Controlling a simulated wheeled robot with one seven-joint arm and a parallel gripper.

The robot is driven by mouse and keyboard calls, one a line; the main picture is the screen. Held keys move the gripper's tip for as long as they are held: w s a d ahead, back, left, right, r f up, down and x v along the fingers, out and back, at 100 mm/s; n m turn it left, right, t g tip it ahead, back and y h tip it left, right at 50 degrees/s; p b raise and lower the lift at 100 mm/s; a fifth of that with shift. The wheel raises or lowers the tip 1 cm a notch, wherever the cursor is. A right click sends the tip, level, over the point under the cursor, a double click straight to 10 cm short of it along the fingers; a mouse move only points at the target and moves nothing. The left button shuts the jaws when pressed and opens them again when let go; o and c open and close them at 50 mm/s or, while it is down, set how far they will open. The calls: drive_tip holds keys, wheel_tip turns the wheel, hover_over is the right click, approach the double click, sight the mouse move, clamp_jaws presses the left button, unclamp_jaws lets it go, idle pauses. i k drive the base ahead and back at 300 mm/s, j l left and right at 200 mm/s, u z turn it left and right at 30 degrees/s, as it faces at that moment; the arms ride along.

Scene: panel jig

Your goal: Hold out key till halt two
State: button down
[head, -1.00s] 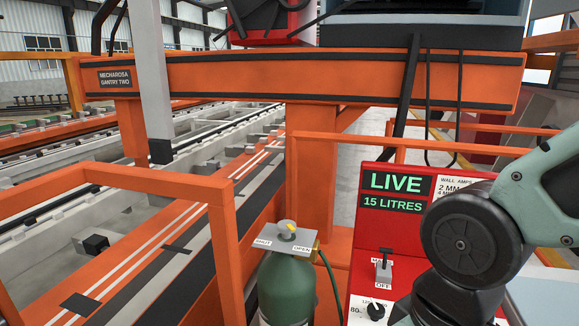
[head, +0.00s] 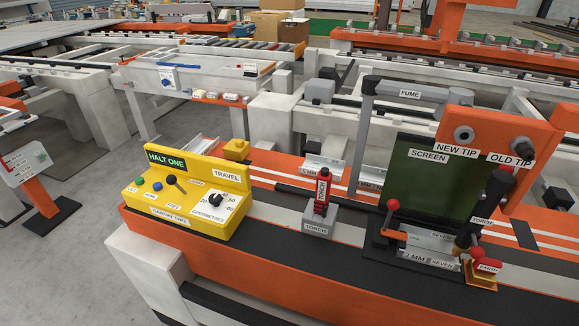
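A yellow control box (head: 185,203) stands at the left end of the orange and black bench. Its front label appears to read GANTRY TWO. Its dark display (head: 166,161) reads HALT ONE in green letters. The small labels by the buttons are too small to read surely, so I cannot tell which key is out. My gripper is not in view.
Further right are a green SCREEN panel (head: 433,178), a clamp with red knobs (head: 392,205), a grey FUME arm (head: 405,93) and an orange tip plate (head: 515,140). A sign stand (head: 25,165) is at far left. Grey floor lies left of the bench.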

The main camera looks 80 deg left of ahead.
sight(139, 180)
drive_tip(key=u, duration=3.1)
